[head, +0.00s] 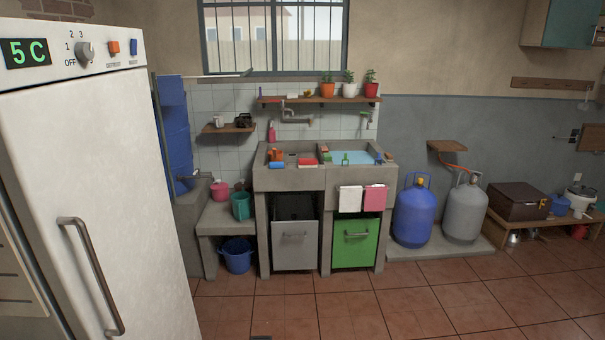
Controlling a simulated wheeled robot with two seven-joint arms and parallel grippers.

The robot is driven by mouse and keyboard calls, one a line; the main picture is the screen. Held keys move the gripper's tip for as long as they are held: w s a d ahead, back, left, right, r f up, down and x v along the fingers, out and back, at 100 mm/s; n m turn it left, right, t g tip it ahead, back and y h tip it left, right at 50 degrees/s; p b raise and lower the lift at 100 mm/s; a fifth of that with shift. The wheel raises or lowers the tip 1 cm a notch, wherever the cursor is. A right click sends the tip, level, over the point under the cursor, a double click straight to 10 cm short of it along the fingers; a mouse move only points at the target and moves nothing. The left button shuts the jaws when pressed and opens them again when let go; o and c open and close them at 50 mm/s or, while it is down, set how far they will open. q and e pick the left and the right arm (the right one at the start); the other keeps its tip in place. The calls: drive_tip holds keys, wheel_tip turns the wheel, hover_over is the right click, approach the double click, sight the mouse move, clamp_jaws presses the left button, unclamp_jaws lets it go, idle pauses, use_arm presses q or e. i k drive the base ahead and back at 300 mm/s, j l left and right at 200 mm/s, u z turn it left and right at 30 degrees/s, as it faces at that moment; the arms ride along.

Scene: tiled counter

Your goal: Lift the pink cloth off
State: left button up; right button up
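The pink cloth (375,199) hangs over the front edge of the concrete sink counter (290,180), at its right part. A white cloth (350,199) hangs right beside it on the left. The pink cloth hangs above the top right part of the green-fronted bin or cabinet (354,250). Neither of my grippers shows in the head view, and nothing is seen touching the cloth.
A tall white fridge (100,180) fills the left side. A blue gas cylinder (414,214) and a grey one (464,210) stand right of the sink. A blue bucket (237,258) is at lower left. The tiled floor (400,308) in front is clear.

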sight(376, 199)
drive_tip(key=i+j+z, duration=0.1)
drive_tip(key=i, duration=1.8)
